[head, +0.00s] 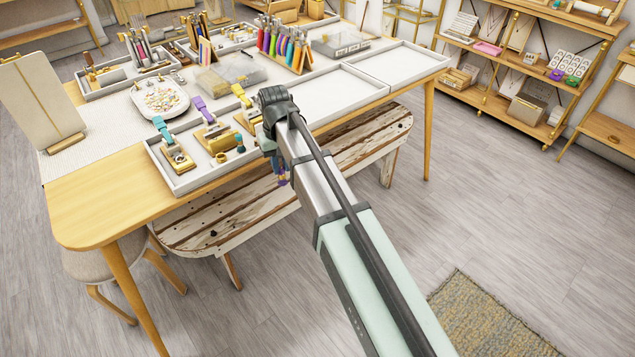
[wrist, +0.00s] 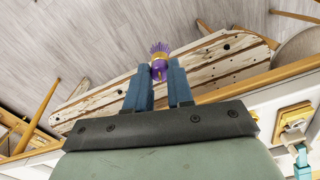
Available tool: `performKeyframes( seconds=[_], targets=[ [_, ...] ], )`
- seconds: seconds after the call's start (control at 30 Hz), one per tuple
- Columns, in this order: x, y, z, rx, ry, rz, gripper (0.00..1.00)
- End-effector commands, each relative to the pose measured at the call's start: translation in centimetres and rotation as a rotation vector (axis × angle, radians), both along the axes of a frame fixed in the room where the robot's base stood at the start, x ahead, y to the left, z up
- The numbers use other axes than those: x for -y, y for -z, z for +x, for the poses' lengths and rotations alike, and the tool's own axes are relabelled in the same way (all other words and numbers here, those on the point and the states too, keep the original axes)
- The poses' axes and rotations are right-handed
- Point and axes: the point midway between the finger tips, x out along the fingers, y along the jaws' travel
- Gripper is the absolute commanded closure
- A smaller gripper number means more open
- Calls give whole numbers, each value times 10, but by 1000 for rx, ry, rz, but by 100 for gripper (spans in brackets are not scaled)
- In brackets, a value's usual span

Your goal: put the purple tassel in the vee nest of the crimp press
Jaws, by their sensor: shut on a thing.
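My gripper (wrist: 159,84) is shut on the purple tassel (wrist: 159,66), held between the tips of its two blue fingers. The tassel has a gold band, and its fringe points away from the gripper. In the head view the tassel (head: 282,182) shows small below my gripper (head: 277,163), beyond the table's front edge and over the bench. Three crimp presses stand in the front tray: teal-handled (head: 177,156), purple-handled (head: 211,132) and yellow-handled (head: 243,108), the last partly hidden by my arm. The teal-handled press also shows in the wrist view (wrist: 295,125). I cannot make out a vee nest.
The white front tray (head: 190,186) has a raised rim and holds small bottles beside the presses. A striped wooden bench (head: 235,207) stands below the table edge. A bead dish (head: 160,98) and a rack of coloured tools (head: 285,48) stand farther back. The right trays (head: 395,68) are empty.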

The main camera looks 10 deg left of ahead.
Motion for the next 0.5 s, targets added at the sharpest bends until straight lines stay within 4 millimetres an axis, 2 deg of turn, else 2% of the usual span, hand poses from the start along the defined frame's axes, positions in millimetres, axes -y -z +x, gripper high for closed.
performKeyframes(
  seconds=[0.03,0.1,0.37,0.5],
  targets=[
    [-25,-9,11,2,-23,1,100],
    [-50,-20,17,2,-48,1,100],
    [-143,-62,42,2,-136,1,100],
    [-190,-87,62,2,-174,1,100]
  ],
)
